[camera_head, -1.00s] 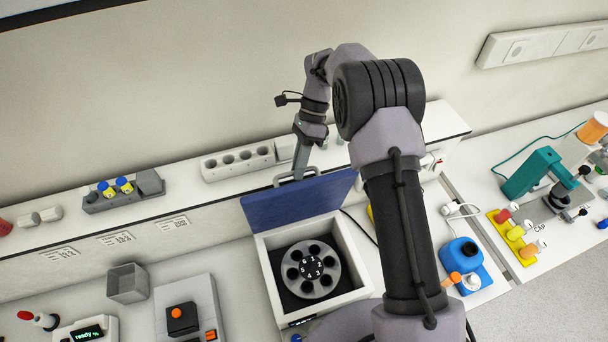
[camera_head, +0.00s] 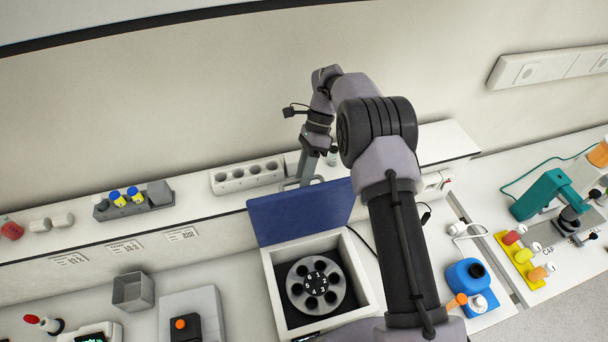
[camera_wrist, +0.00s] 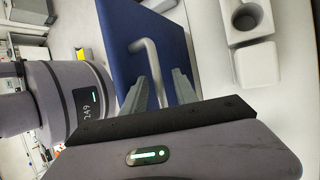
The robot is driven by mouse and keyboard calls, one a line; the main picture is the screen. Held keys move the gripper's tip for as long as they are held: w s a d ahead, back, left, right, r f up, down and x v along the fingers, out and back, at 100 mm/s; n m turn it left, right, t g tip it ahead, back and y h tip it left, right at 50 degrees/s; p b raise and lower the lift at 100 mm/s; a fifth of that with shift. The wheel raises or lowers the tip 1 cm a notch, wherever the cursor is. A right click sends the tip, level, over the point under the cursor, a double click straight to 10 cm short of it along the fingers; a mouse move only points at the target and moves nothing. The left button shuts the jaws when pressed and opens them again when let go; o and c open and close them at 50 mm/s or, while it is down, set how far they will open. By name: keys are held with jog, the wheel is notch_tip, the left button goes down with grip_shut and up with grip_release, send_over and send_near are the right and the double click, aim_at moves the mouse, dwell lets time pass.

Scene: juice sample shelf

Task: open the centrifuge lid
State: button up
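The centrifuge (camera_head: 362,262) is a white box on the bench, with a grey numbered rotor (camera_head: 297,287) visible inside. Its blue lid (camera_head: 300,212) stands raised at the back edge, so the chamber is uncovered. The lid's grey bar handle (camera_head: 283,185) is at the top edge and also shows in the wrist view (camera_wrist: 154,66). My gripper (camera_head: 304,180) is at this handle, behind the lid's top edge. In the wrist view my gripper's two fingers (camera_wrist: 158,92) are apart, one on each side of the handle bar, with gaps visible.
A shelf behind the lid holds a white block with several holes (camera_head: 248,176) and a rack with blue-capped vials (camera_head: 134,200). A grey open box (camera_head: 133,291) stands left of the centrifuge.

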jog(key=shift+r, duration=0.1)
jog(key=v, duration=0.7)
jog(key=shift+r+p, duration=0.2)
jog(key=shift+p, duration=0.25)
jog(key=shift+w+d, duration=0.15)
jog(key=shift+d, duration=0.05)
